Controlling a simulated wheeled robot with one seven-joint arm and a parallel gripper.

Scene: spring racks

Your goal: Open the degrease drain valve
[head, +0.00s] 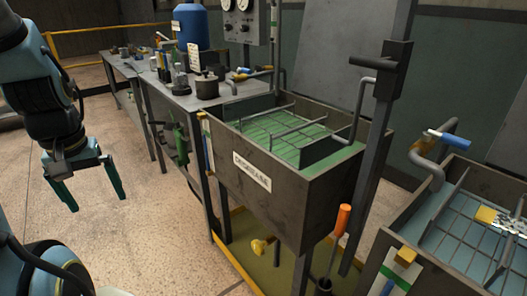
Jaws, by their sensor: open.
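The degrease tank (225,150) is a grey open box in the middle of the head view, with a white label reading roughly "DEGREASE" on its front. It holds green liquid and a wire rack. Below it, a small yellow fitting (262,246), which looks like the drain valve handle, sits low above a yellow-edged floor tray. Its exact shape and setting are too small to tell. My gripper (98,202) hangs at the left with green fingers apart and nothing between them. It is well to the left of the tank and the yellow fitting, touching neither.
A second tank (385,250) with a rack and a blue-handled pipe stands at the right. An orange-handled tool (341,220) stands upright in front of the degrease tank's right leg. A workbench (215,97) with a blue drum runs behind. Open speckled floor lies between my gripper and the tank.

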